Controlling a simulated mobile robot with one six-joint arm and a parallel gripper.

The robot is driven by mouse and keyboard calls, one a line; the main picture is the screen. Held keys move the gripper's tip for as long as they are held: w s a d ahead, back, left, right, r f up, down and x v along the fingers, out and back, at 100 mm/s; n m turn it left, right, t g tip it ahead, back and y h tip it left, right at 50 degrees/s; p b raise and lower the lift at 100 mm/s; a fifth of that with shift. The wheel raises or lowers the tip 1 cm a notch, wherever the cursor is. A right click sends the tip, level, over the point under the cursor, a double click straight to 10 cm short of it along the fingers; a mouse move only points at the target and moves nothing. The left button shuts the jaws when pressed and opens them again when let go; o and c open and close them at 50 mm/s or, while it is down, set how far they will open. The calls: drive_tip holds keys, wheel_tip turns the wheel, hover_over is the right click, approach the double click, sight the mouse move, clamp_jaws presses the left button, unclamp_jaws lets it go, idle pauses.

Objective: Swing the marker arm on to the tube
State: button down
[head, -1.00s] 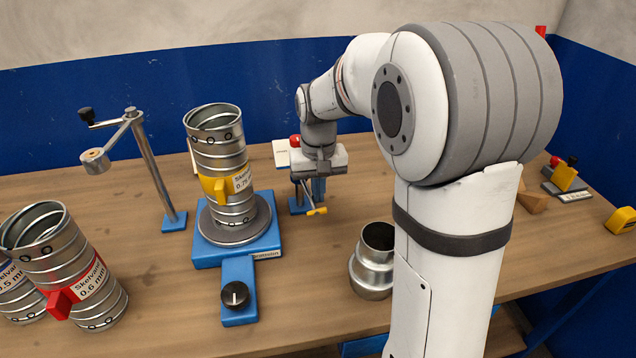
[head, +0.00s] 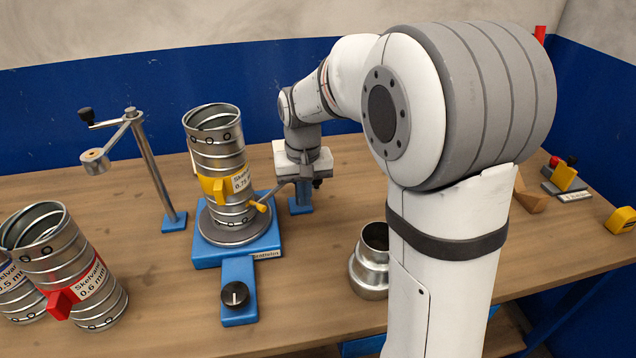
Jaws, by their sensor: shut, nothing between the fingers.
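The tube (head: 216,152) is a ribbed grey metal duct with a yellow clip and a label. It stands upright on the round grey turntable of a blue base (head: 209,253). The marker arm (head: 279,191) is a thin grey rod with a yellow tip (head: 260,206), on a blue post (head: 300,206) right of the tube. The tip is at the tube's lower right edge; I cannot tell whether it touches. My gripper (head: 306,183) is shut and empty beside the marker arm near the post, its fingers partly hidden.
A metal post with a swing arm and roller (head: 95,160) stands left of the tube. Two more tubes, one with a red clip (head: 62,303), stand front left. A metal reducer (head: 371,265) stands right of the base, near my arm. A black knob (head: 235,294) sits in front.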

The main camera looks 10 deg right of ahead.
drive_tip(key=shift+r, duration=0.15)
wheel_tip(320, 180, up, 9)
drive_tip(key=p, duration=0.6)
drive_tip(key=shift+p, duration=0.4)
idle(0.4)
drive_tip(key=shift+s, duration=0.1)
